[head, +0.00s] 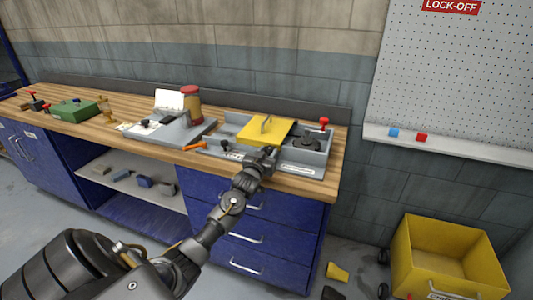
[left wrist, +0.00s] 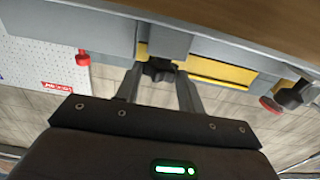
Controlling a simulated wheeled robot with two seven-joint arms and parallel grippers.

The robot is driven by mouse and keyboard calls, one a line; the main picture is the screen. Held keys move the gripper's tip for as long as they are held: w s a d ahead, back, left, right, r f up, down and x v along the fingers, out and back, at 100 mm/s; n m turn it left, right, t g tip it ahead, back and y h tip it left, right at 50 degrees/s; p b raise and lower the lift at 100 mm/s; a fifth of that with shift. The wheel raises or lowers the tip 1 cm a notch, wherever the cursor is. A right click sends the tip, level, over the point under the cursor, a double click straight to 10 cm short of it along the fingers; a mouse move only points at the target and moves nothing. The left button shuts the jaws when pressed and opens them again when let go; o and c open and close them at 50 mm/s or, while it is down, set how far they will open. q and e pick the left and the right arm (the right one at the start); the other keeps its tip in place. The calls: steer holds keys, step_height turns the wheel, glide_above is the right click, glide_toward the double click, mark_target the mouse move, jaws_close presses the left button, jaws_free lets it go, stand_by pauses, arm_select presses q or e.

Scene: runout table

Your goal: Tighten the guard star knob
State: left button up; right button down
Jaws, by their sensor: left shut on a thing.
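The black star knob (left wrist: 158,70) sits below the yellow guard (left wrist: 218,80) in the left wrist view, against the front of the grey machine bed. My left gripper (left wrist: 160,88) has its two fingers on either side of the knob and is shut on it. In the head view my left gripper (head: 267,154) reaches the front edge of the bed, just below the yellow guard (head: 262,131). There the gripper hides the knob. My right gripper is not in view.
The grey bed (head: 308,157) carries a red-topped handle (head: 324,123) at its right. A grey plate (head: 178,137) with a red-and-amber jar (head: 192,104) stands to the left on the wooden bench (head: 335,158). A yellow bin (head: 437,250) stands on the floor at right.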

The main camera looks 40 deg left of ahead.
arm_select(q)
steer(key=m+h, duration=0.2)
steer(key=h, duration=0.1)
steer(key=shift+a+t, duration=0.4)
steer(key=m+h, duration=0.1)
steer(key=h, duration=0.1)
steer(key=shift+a+m+h+b, duration=0.15)
steer(key=shift+m+h+b, duration=0.2)
steer(key=shift+m+h, duration=0.55)
steer(key=shift+h, duration=0.3)
steer(key=o, duration=1)
steer(key=shift+c, duration=0.2)
steer(key=shift+s, duration=0.1)
